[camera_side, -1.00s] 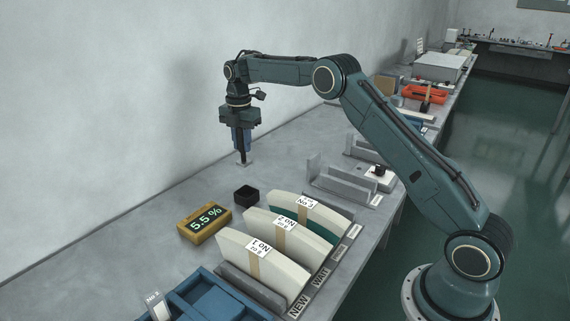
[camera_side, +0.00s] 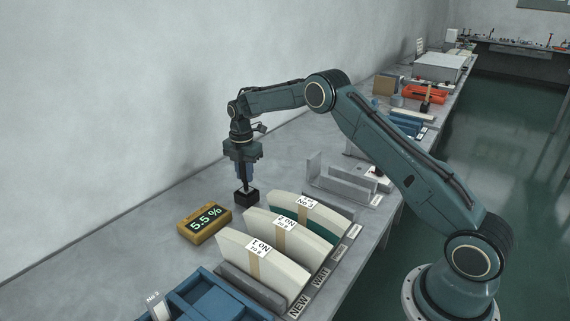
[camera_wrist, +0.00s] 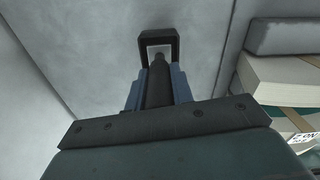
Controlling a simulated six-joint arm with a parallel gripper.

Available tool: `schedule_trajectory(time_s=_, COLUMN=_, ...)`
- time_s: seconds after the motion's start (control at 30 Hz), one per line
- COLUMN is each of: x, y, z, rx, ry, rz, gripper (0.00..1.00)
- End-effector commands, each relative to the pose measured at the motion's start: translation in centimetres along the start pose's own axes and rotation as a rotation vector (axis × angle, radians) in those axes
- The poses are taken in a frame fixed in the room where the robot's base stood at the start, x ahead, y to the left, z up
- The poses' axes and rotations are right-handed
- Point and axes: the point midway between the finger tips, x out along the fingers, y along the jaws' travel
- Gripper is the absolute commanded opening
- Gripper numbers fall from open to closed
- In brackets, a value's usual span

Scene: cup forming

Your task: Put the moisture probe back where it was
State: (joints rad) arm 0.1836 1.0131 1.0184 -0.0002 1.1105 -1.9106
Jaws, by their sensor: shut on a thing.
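The moisture probe (camera_wrist: 158,85) is a dark stick, held upright between the blue fingers of my gripper (camera_side: 243,170). The gripper is shut on it, and the fingers also show in the wrist view (camera_wrist: 157,92). The small black square holder (camera_side: 247,199) stands on the bench directly below. In the wrist view, the probe's lower end lines up with the opening of the holder (camera_wrist: 174,42). I cannot tell how far the tip is inside. The yellow meter (camera_side: 204,223), reading 5.5 %, lies left of the holder.
Several cream stacks (camera_side: 262,262) with numbered tags stand close by at the front right of the holder. A blue tray (camera_side: 205,295) is at the front. Grey slotted racks (camera_side: 345,182) stand further back. The bench toward the wall is clear.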

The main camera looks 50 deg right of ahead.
Motion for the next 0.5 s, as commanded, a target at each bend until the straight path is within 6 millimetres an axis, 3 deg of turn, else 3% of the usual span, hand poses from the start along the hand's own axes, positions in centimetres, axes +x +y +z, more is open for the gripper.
schedule_trajectory(time_s=0.2, x=2.4, y=0.0, z=0.0, rx=0.0, ry=0.0, rz=0.0, gripper=0.0)
schedule_trajectory(time_s=0.5, x=2.7, y=0.0, z=0.0, rx=0.0, ry=-0.001, rz=0.002, gripper=0.0)
